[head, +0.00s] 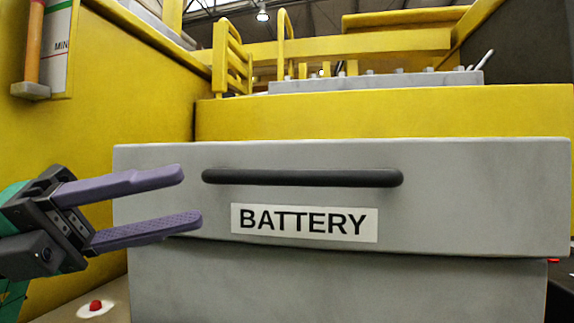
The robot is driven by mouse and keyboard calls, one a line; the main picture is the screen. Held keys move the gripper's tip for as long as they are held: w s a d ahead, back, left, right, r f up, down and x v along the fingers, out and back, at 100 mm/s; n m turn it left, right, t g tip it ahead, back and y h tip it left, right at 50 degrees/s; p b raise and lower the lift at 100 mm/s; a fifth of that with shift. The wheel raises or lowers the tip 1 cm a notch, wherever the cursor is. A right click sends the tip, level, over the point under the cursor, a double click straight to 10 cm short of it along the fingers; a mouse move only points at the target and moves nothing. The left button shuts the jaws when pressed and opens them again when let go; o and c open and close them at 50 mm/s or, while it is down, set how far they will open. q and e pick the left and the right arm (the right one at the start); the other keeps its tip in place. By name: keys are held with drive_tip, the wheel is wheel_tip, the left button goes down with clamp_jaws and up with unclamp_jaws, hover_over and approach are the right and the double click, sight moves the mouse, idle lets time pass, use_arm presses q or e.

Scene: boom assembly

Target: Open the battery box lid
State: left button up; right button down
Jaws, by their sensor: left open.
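The battery box is grey, with a lid (480,195) resting on the lower box body (340,290); the lid looks closed. A black horizontal bar handle (302,178) is on the lid's front face, above a white label (304,222) reading BATTERY. My left gripper (193,198) is open and empty. Its two purple fingers point right, one above the other, in front of the lid's left part. The fingertips are just left of the handle's left end, roughly level with it or a little below. I cannot tell the exact depth gap. My right gripper is not in view.
Yellow machine walls (130,95) stand at the left and behind the box. A yellow ladder-like rail (230,60) and a grey bolted plate (375,81) are behind the lid. A red button (96,306) is at lower left. A cylinder (34,45) hangs upper left.

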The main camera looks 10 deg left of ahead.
sight(266, 179)
use_arm(q)
drive_tip(key=x, duration=0.2)
drive_tip(key=p+x, duration=0.1)
drive_tip(key=x, duration=0.2)
drive_tip(key=shift+w+r+p, duration=0.2)
drive_tip(key=shift+r+p, duration=0.05)
drive_tip(key=shift+p, duration=0.05)
drive_tip(key=p+x, duration=0.1)
drive_tip(key=x, duration=0.4)
drive_tip(key=shift+d+p, duration=0.1)
drive_tip(key=shift+p, duration=0.2)
drive_tip(key=shift+w+d+f, duration=0.1)
drive_tip(key=shift+w+d, duration=0.15)
drive_tip(key=shift+d, duration=0.2)
clamp_jaws()
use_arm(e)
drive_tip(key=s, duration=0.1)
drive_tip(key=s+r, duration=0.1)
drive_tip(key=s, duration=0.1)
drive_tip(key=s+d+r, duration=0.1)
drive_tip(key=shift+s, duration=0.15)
